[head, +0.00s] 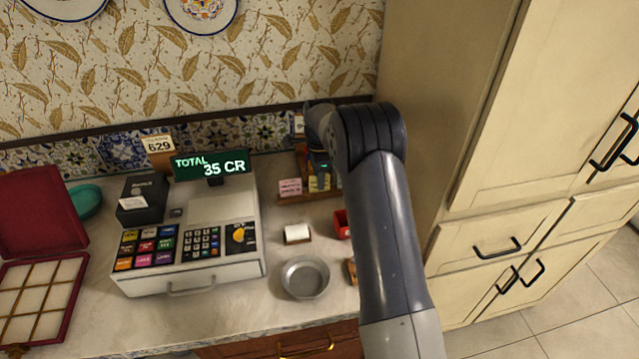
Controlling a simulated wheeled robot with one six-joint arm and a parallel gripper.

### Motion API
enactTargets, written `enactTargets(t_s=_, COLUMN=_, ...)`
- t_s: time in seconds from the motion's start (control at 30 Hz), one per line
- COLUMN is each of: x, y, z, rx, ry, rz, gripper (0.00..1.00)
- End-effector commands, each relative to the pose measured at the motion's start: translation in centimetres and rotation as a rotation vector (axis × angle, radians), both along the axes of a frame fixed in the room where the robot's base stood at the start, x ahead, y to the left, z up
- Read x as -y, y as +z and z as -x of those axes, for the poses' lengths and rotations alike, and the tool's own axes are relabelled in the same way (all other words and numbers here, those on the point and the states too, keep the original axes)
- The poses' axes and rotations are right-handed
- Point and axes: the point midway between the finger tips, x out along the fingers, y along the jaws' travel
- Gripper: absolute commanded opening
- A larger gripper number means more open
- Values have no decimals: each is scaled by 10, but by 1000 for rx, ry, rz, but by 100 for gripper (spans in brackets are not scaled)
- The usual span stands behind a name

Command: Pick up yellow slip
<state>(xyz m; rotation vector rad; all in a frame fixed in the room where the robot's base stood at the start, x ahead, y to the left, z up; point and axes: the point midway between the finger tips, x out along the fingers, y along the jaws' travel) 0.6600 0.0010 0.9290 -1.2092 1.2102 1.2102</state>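A small yellow slip (313,184) shows in the wooden rack (292,200) at the back of the counter, just left of my arm. A pink slip (290,187) stands beside it on the left. My gripper (319,165) is over the rack, very near the yellow slip and partly covering it. My own arm hides most of the gripper's fingers and the right part of the rack. I cannot tell whether the fingers touch the slip or are open or shut.
A cash register (190,275) reading 35 CR stands left of the rack. A metal bowl (305,277), a white pad (297,233) and a red container (342,224) sit in front of the rack. A tall cabinet (450,110) bounds the right side.

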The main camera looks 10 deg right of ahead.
Motion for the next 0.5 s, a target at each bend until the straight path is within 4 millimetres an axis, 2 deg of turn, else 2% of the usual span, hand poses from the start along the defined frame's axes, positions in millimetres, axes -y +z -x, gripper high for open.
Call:
enactTargets(t_s=0.27, x=0, y=-3, z=0, rx=2, ry=0, rz=0, gripper=28)
enactTargets(t_s=0.5, x=0, y=-3, z=0, rx=2, ry=0, rz=0, gripper=9)
